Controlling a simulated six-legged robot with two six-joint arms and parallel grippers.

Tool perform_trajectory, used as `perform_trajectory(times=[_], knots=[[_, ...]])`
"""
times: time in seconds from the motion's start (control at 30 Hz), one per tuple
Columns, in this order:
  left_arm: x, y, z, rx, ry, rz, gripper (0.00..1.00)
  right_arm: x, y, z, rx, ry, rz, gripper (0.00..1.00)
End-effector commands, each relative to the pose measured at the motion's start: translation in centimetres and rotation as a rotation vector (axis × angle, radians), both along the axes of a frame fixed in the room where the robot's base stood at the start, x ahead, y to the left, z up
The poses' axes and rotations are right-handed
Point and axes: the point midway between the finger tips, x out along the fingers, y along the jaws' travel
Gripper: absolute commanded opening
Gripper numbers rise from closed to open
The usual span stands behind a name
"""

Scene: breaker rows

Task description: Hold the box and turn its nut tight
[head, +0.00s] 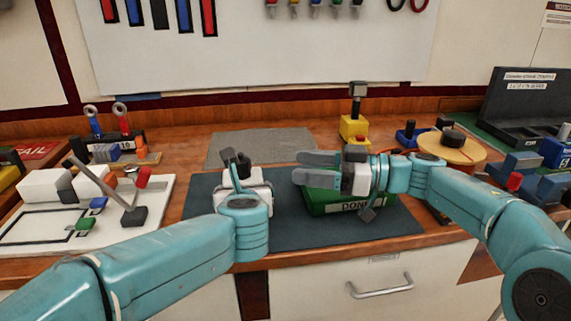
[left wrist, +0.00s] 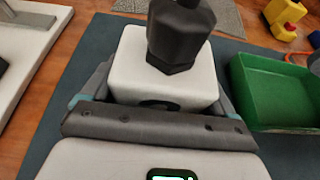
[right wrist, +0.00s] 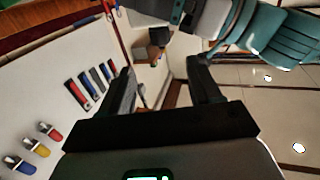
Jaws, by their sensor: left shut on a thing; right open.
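A white box (left wrist: 135,65) with a dark nut (left wrist: 180,40) on top sits between the fingers of my left gripper (left wrist: 162,92), which is shut on it. In the head view the box (head: 258,187) is over the dark mat, partly hidden by my left gripper (head: 240,182); I cannot tell whether it touches the mat. My right gripper (head: 299,167) is open and empty, its fingers pointing left toward the box, apart from it and above the green tray. In the right wrist view its two fingers (right wrist: 163,75) stand apart with nothing between them.
A green tray marked DONE (head: 316,208) stands on the dark mat (head: 285,232), right of the box. A yellow block with a dark post (head: 354,128) and a round wooden piece (head: 452,150) stand behind right. A white fixture board (head: 60,240) lies left. The grey mat (head: 262,147) behind is clear.

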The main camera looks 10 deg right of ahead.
Motion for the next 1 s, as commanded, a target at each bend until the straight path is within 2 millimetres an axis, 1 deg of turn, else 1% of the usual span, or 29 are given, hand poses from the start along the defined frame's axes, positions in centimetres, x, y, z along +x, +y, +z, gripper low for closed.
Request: perform_trajectory(times=[0.1,0.4,0.47,0.57,0.67,0.7,0.77,0.8,0.9,0.97,1.0], knots=[[0.0,0.0,0.1,0.000,-0.002,0.001,0.30,-0.2,-0.5,0.0,0.000,0.000,0.000,0.63],[0.0,0.0,0.1,0.000,-0.002,0.001,0.30,0.0,-0.5,0.1,0.002,-0.007,-0.007,0.63],[0.0,0.0,0.1,0.000,-0.002,0.001,0.30,0.6,-0.7,0.6,0.013,-0.032,-0.038,0.63],[0.0,0.0,0.1,0.000,-0.002,0.001,0.30,3.2,-1.7,2.6,0.047,-0.129,-0.167,0.63],[0.0,0.0,0.1,0.000,-0.002,0.001,0.30,7.1,-4.1,5.8,0.088,-0.260,-0.403,0.63],[0.0,0.0,0.1,0.000,-0.002,0.001,0.30,8.7,-5.6,7.0,0.095,-0.304,-0.516,0.63],[0.0,0.0,0.1,0.000,-0.002,0.000,0.30,10.9,-8.1,8.5,0.098,-0.347,-0.688,0.63],[0.0,0.0,0.1,0.000,-0.002,0.000,0.30,12.1,-9.9,9.1,0.088,-0.358,-0.799,0.63],[0.0,0.0,0.1,0.000,-0.002,0.000,0.30,14.3,-14.1,9.6,0.038,-0.326,-1.044,0.63],[0.0,0.0,0.1,0.000,-0.002,0.000,0.30,15.1,-16.2,9.1,-0.008,-0.271,-1.157,0.63],[0.0,0.0,0.1,0.000,-0.002,0.000,0.30,15.5,-17.4,8.4,-0.045,-0.220,-1.218,0.63]])
